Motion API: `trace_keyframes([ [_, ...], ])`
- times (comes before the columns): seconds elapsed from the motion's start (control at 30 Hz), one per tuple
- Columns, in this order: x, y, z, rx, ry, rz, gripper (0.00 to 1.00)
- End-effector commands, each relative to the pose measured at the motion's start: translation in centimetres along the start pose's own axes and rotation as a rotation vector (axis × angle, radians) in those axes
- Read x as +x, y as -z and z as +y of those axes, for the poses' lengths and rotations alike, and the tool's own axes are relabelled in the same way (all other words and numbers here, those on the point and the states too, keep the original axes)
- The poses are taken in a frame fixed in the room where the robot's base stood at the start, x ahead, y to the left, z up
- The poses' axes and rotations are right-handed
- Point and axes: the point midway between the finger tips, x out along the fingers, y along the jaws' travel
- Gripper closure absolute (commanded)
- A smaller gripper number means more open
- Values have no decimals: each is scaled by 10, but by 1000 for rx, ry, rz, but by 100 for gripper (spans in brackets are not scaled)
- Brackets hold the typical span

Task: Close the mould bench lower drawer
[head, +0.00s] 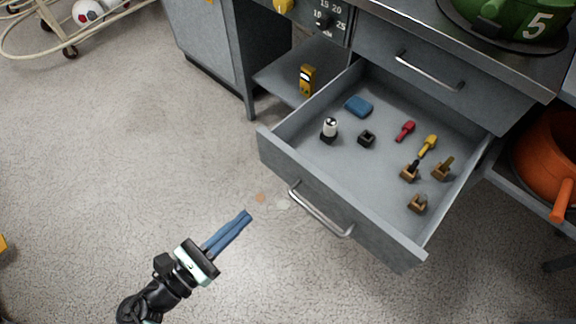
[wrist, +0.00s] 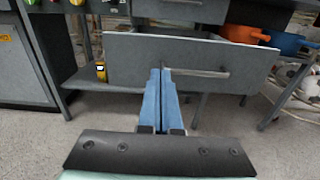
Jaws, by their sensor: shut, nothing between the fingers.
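The lower drawer (head: 345,213) of the grey mould bench stands pulled far out, with several small items lying in it. Its bar handle (head: 320,211) is on the front panel. In the wrist view the drawer front (wrist: 120,62) faces me, with its handle (wrist: 200,73) right of centre. My gripper (head: 248,215) is shut and empty, its blue fingers side by side. It is to the left of the drawer front in the head view and looks apart from it.
A closed upper drawer (head: 425,72) is above the open one. A yellow meter (head: 307,80) stands on the low shelf to the left. An orange pot (head: 550,160) sits on the right shelf. A green pot (head: 510,20) is on top.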

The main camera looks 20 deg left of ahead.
Motion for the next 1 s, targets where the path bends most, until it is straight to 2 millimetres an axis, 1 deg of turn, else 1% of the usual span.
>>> trace_keyframes([
  [0.07,2,0,-1,-19,-2,-10,100],
  [0.17,13,1,-1,-16,0,-10,100],
  [0.27,32,1,-1,-14,1,-10,100],
  [0.5,84,1,-1,-11,1,-9,100],
  [0.7,119,0,-1,-11,1,-8,100],
  [0.83,132,0,0,-12,0,-7,100],
  [1.0,138,-1,0,-11,-2,-7,100],
])
